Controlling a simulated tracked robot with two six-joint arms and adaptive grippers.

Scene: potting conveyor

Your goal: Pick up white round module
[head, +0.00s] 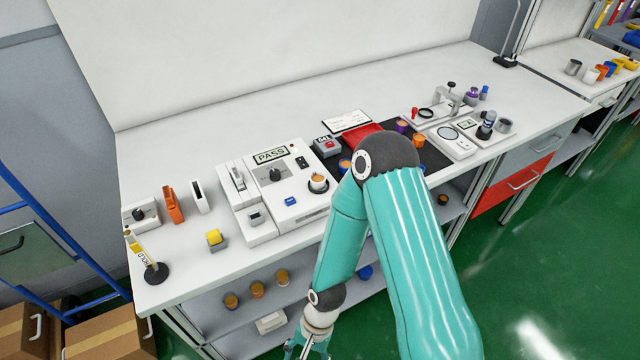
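A round module with a white body and an orange top (318,183) sits upright on the right part of the white tester marked PASS (262,192). A small white cylinder (589,76) stands on the far right table; I cannot tell whether it is a module. My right arm comes in from the bottom right, bends over the bench front and hangs down. My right gripper (308,347) is at the bottom edge, low in front of the shelves and well away from both. Its fingertips are cut off. My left gripper is not in view.
A red tray (362,134) and several coloured round modules lie partly behind my arm. Several orange-topped modules (257,290) sit on the lower shelf.

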